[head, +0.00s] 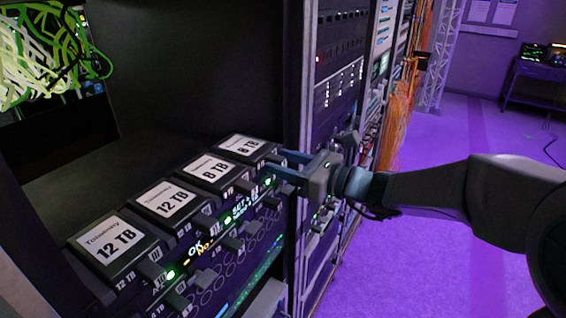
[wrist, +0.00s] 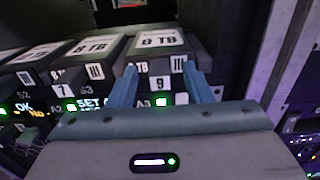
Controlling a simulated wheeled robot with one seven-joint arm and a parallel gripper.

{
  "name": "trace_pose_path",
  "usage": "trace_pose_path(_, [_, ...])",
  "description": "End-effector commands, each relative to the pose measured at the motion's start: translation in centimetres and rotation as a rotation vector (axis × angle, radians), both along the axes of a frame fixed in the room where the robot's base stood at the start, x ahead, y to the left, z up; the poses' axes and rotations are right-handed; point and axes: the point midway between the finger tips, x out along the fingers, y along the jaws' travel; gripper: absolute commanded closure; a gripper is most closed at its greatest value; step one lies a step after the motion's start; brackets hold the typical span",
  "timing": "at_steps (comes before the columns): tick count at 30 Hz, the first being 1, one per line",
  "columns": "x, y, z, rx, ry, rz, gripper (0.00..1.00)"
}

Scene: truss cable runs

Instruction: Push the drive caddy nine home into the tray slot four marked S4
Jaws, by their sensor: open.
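Drive caddy nine (head: 243,146) is the far right one in a row of dark caddies, with a white "8 TB" label on top. In the wrist view the caddy (wrist: 158,42) shows a small "9" plate on its front, between my fingers. My gripper (head: 276,164) is open at the caddy's front, coming from the right. In the wrist view its two blue fingers (wrist: 160,74) stand apart on either side of the "9" plate; contact cannot be told. The S4 mark is not readable; the gripper body hides part of the tray front. How deep the caddy sits cannot be told.
Other caddies, labelled 8 TB (head: 212,170) and 12 TB (head: 168,200), sit to the left in the tray. Lit text and green lights run along the tray front (head: 195,247). A rack post (head: 297,90) stands close on the right. The purple floor (head: 440,230) is open.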

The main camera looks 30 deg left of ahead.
Motion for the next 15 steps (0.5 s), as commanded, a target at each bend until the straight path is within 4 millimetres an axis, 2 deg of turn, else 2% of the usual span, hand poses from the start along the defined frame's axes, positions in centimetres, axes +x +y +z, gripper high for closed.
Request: trace_pose_path(15, [-0.8, -10.7, -0.2, 0.001, -0.002, -0.004, 0.55])
